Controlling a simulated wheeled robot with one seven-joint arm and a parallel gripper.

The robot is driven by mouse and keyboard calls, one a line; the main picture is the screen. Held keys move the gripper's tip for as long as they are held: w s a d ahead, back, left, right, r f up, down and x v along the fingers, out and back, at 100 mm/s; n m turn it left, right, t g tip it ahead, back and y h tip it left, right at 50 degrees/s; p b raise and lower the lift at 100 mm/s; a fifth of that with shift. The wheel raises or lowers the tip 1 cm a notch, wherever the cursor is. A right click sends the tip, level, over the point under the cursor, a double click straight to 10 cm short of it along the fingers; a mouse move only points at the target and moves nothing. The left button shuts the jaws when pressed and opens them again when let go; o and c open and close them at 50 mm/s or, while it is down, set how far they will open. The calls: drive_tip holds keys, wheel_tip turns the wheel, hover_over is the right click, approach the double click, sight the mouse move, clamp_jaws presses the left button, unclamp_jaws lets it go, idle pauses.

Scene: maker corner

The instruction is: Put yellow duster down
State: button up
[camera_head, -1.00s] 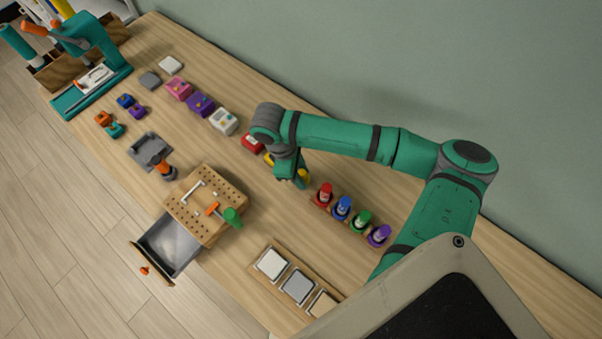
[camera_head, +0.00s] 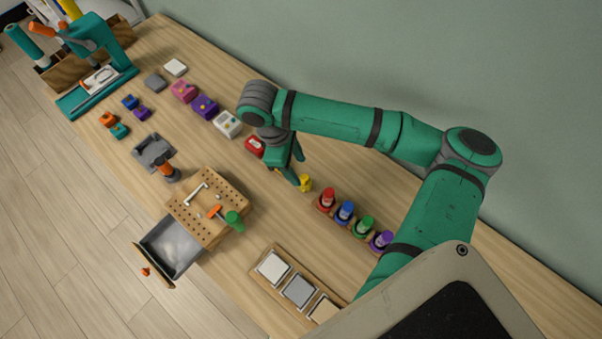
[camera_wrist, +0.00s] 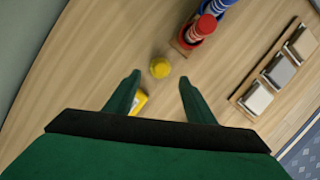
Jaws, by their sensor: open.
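The yellow duster (camera_head: 305,183) stands on the table just left of a row of coloured ones. In the wrist view its round yellow top (camera_wrist: 160,68) shows ahead of and between my fingertips. My gripper (camera_head: 298,170) is open, with nothing between its fingers. It is beside and above the duster, apparently clear of it; the wrist view shows my gripper (camera_wrist: 160,79) with its fingers spread wide. A second yellow item (camera_wrist: 140,101) shows partly behind the left finger in the wrist view.
Red (camera_head: 326,199), blue (camera_head: 344,210), green (camera_head: 364,227) and purple (camera_head: 382,240) items stand right of the duster. A red box (camera_head: 255,146) is left of my gripper. A tray of square blocks (camera_head: 297,290) lies at the front edge. An open drawer (camera_head: 172,247) juts out.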

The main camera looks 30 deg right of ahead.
drive_tip(key=shift+v, duration=2.3)
drive_tip(key=shift+d+f, duration=0.1)
